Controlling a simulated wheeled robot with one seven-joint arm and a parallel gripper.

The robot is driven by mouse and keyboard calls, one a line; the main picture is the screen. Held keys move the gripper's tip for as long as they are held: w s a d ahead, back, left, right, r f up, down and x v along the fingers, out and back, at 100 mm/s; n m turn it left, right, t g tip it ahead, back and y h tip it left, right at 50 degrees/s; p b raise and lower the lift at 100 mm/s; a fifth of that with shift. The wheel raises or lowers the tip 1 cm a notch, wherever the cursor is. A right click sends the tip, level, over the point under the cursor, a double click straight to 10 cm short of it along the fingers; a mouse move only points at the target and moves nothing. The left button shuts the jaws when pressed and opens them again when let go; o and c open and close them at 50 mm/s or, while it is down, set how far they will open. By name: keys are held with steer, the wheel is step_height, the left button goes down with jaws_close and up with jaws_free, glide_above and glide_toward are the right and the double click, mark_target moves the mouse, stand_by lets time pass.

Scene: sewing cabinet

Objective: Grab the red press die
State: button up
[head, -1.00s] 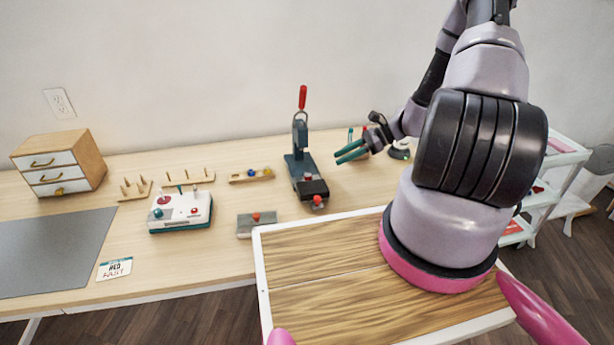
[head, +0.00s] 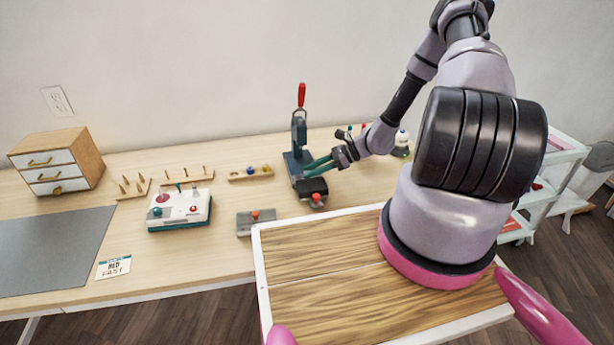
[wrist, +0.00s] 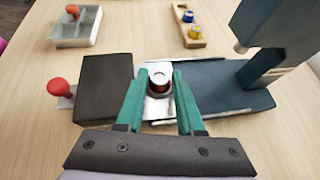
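The red press die (wrist: 159,84) is a small cylinder with a silver top and a red band. In the wrist view it stands upright on a bright metal plate at the base of the dark blue-green press (head: 301,138). My gripper (wrist: 159,76) has its two green fingers apart, one on each side of the die, with a gap showing around it. In the head view my gripper (head: 309,168) reaches in from the right, low at the press. The die cannot be made out there.
A black block (wrist: 105,88) with a red knob (wrist: 58,88) lies beside the die. The press column (wrist: 270,45) rises close by on the other side. A wooden holder (head: 250,175) carries blue and yellow dies. A grey tray (head: 245,226) stands in front on the table.

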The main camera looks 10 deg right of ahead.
steer(key=shift+a+f, duration=0.1)
steer(key=shift+a, duration=0.05)
jaws_close()
